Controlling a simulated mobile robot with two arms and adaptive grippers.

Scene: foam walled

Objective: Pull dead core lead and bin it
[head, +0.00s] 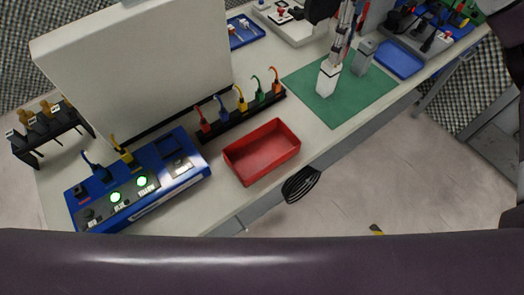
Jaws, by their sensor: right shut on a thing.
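My right gripper (339,50) is in the head view, a narrow grey and red shape at the top right. It is shut on a white block (328,82) over the green mat (345,98); small size hides the exact contact. My left gripper is not in view. A blue tester box (150,195) stands at the lower left with two lit green lamps. A dark lead (95,168) and a yellow lead (122,152) rise from its back. A dark rack (245,118) holds several coloured leads upright. The red bin (262,152) is empty by the near edge.
A tall white panel (135,60) stands behind the rack. A black stand (45,130) is at far left. A grey block (365,57) stands beside the white one. A blue tray (400,60) is at right. A black ribbed object (301,185) shows at the table's near edge.

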